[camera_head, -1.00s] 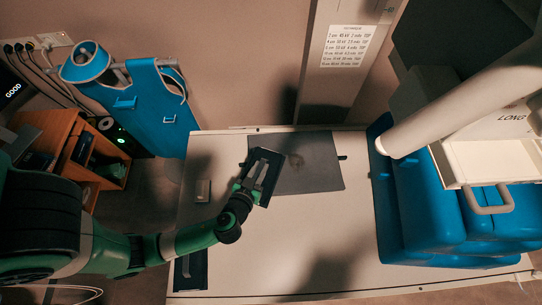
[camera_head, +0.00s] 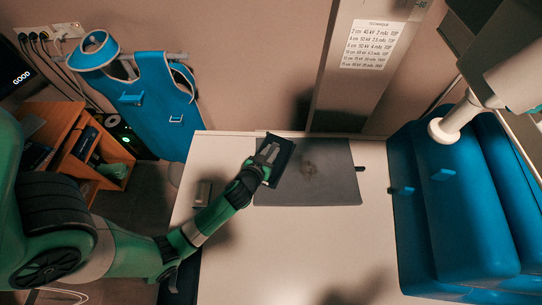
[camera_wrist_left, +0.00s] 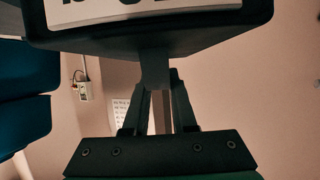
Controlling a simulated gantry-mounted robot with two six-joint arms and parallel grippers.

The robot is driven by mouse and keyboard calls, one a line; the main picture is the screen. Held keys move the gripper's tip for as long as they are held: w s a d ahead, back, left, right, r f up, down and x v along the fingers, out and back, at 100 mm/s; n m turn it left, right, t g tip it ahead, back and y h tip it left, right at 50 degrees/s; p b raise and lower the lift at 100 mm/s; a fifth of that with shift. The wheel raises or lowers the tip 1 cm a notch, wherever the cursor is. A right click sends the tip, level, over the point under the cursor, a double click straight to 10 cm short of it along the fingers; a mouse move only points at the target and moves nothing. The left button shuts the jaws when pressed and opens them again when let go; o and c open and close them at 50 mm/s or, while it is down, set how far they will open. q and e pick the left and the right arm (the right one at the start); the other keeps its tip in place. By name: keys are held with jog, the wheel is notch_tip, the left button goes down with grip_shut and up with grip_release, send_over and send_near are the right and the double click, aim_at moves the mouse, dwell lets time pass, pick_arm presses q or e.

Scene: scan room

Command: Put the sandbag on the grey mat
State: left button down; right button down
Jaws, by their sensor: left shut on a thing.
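The sandbag (camera_head: 284,158) is a dark, flat slab with a lighter grey patch. My left gripper (camera_head: 268,152) is shut on it in the head view. It overlaps the left end of the grey mat in the picture; its height above the mat is unclear. In the left wrist view the sandbag (camera_wrist_left: 225,35) spans the top, with a white label with black print, and my fingers (camera_wrist_left: 157,75) meet its underside. The grey mat (camera_head: 325,185) lies flat on the pale table, with a darker smudge on it. My right gripper is not in view.
The pale table (camera_head: 300,245) has bare room in front of the mat. A small grey box (camera_head: 203,193) sits to the left. Blue cushioned blocks (camera_head: 440,200) stand at the right. A blue apron (camera_head: 160,105) hangs at the back left.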

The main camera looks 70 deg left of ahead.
pick_arm(q)
jog(key=shift+w+a+f+b, duration=0.1)
jog(key=shift+f+b, duration=0.25)
jog(key=shift+f, duration=0.5)
jog(key=shift+w+a+f+b, duration=0.1)
jog(key=shift+f+b, duration=0.2)
jog(key=shift+f, duration=0.5)
jog(key=shift+f, duration=0.1)
jog(key=c, duration=1.2)
grip_release()
jog(key=shift+s+f, duration=0.1)
jog(key=shift+f, duration=0.05)
jog(key=o, duration=0.5)
jog(key=shift+r, duration=0.3)
jog(key=v, duration=1.2)
jog(key=shift+f, duration=0.1)
